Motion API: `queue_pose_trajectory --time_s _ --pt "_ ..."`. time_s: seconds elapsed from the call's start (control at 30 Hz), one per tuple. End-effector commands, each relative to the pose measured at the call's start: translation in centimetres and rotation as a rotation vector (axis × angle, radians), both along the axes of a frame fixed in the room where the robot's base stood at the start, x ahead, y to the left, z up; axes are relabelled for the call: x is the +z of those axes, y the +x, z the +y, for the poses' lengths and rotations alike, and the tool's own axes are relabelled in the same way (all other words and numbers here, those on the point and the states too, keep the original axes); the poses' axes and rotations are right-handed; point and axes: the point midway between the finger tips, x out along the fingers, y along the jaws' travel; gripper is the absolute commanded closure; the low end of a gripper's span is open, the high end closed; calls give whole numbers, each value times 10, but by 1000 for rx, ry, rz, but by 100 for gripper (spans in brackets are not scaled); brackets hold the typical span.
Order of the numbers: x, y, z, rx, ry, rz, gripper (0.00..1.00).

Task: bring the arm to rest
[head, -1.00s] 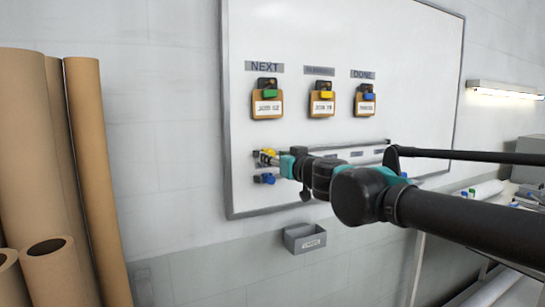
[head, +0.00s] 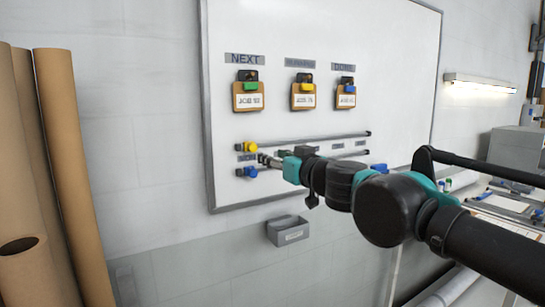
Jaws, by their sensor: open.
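My arm reaches in from the lower right across the front of the whiteboard (head: 400,60). My gripper (head: 264,160) points left near the board's lower left part, open, with nothing seen between its fingers. It is small in this view, so its exact gap to the board cannot be told. A yellow knob (head: 250,147) and a blue knob (head: 250,172) sit close to its tips at the left ends of two rails. My arm hides part of the lower rail.
Three job tags hang under signs: one with a green clip (head: 248,97), one with yellow (head: 304,93), one with blue (head: 346,93). A grey bin (head: 288,231) is on the wall below. Brown rolls (head: 70,170) stand at left. A bench (head: 505,207) is at right.

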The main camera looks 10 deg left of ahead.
Motion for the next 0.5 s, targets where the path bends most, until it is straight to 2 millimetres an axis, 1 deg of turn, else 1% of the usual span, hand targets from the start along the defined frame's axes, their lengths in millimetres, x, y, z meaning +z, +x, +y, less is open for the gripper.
queue_pose_trajectory --time_s 0.17,0.27,0.37,0.47,0.5 --pt "0 0 0 0 0 0 56" --pt "-7 3 1 10 -3 2 56" --pt "-31 9 3 44 -14 17 56" --pt "-78 15 1 92 -50 74 56" --pt "-102 17 -2 107 -72 114 56"
